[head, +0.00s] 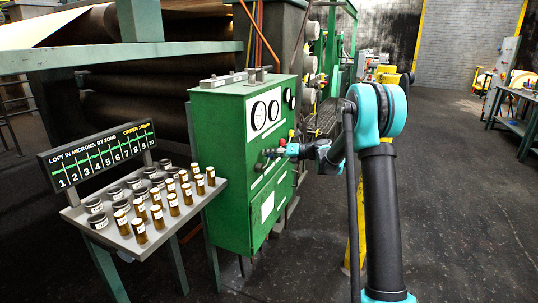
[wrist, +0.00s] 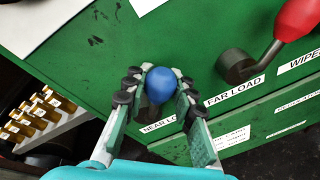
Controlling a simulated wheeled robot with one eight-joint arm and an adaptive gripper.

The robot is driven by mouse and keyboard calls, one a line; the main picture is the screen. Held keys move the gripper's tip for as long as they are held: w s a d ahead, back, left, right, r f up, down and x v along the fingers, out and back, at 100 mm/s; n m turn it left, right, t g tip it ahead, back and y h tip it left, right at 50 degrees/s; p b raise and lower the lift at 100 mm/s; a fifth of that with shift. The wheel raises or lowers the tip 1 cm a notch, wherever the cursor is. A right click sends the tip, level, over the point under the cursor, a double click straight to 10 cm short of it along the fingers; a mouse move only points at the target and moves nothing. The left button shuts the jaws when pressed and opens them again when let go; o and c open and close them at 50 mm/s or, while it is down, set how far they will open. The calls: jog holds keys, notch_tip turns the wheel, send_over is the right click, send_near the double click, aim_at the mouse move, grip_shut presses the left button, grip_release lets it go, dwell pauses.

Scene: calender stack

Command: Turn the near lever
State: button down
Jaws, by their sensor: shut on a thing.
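The near lever (wrist: 161,84) has a blue ball knob and sits on a green panel (wrist: 110,45) in the wrist view. A white label (wrist: 158,125) reading "NEAR LOAD" lies just below it, partly covered by my gripper. My gripper (wrist: 159,76) is shut on the blue knob, with a finger on each side of it. The lever's shaft and base are mostly hidden behind the knob. In the head view, my gripper (head: 270,153) reaches the front of the green cabinet (head: 232,130), and the blue knob is too small to make out clearly.
The far lever (wrist: 296,16), with a red knob and dark hub, is close on the right, above its "FAR LOAD" label (wrist: 235,91). A table (head: 205,205) with several amber bottles stands left of the cabinet. Open floor (head: 470,190) lies to the right.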

jog(key=shift+d, duration=0.1)
dwell(0.4)
jog(key=c, duration=1.2)
grip_release()
jog(key=v, duration=1.2)
jog(key=shift+w, duration=0.1)
